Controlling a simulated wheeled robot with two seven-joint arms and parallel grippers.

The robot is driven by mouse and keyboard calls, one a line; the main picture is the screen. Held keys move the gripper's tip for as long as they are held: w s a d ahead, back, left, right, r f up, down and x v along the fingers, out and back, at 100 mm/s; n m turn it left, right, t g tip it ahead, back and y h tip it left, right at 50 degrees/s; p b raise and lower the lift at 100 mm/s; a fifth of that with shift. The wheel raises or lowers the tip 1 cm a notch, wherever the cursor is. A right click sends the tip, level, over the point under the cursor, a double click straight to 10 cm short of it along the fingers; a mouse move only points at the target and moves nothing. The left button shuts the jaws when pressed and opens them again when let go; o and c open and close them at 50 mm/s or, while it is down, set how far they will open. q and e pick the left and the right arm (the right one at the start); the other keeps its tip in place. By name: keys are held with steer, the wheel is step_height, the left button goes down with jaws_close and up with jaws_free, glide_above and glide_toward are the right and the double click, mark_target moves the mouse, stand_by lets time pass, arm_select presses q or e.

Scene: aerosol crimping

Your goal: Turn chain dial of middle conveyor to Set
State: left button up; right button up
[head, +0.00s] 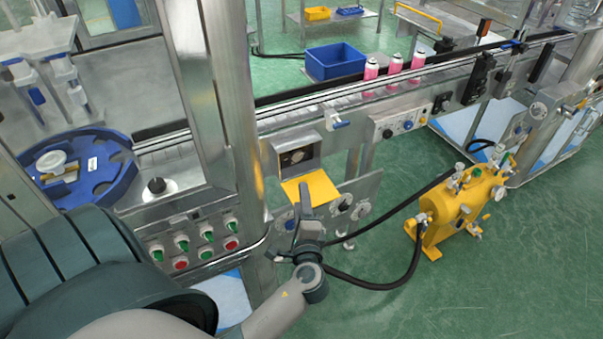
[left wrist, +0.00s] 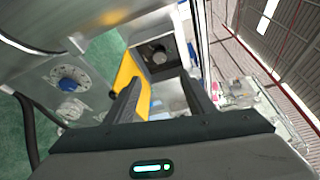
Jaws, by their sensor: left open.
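A small metal box (head: 298,142) with a lowered yellow flap (head: 316,188) is fixed to the front of the conveyor. In it is a dark round dial (head: 297,156); the dial also shows in the left wrist view (left wrist: 159,56). I cannot read its marks or setting. My left gripper (head: 305,204) is just in front of and below the box, near the flap. In the left wrist view its open, empty fingers (left wrist: 160,82) point toward the box, apart from the dial. A control box (head: 400,122) with knobs sits farther right on the conveyor. My right gripper is not in view.
A steel panel with a blue knob (left wrist: 68,78) and valves lies beside my left gripper. Black hoses run to a yellow tank (head: 458,208) on the floor. Push buttons (head: 207,232) are on the left. Pink cans (head: 395,64) stand on the conveyor.

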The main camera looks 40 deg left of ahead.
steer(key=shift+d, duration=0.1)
arm_select(q)
steer(key=shift+f, duration=0.1)
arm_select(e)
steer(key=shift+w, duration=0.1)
arm_select(q)
steer(key=shift+w, duration=0.1)
steer(key=w+d+m+g+y+b, duration=0.1)
steer(key=w+d+m+g+y, duration=0.1)
steer(key=m, duration=0.6)
steer(key=w+d+f+m+g+y+b, duration=0.1)
steer(key=w+d+m+g+y+b, duration=0.1)
steer(key=m, duration=0.6)
steer(key=w+g, duration=0.1)
steer(key=w, duration=0.1)
steer(key=shift+w+f+y, duration=0.2)
steer(key=shift+w+y, duration=0.1)
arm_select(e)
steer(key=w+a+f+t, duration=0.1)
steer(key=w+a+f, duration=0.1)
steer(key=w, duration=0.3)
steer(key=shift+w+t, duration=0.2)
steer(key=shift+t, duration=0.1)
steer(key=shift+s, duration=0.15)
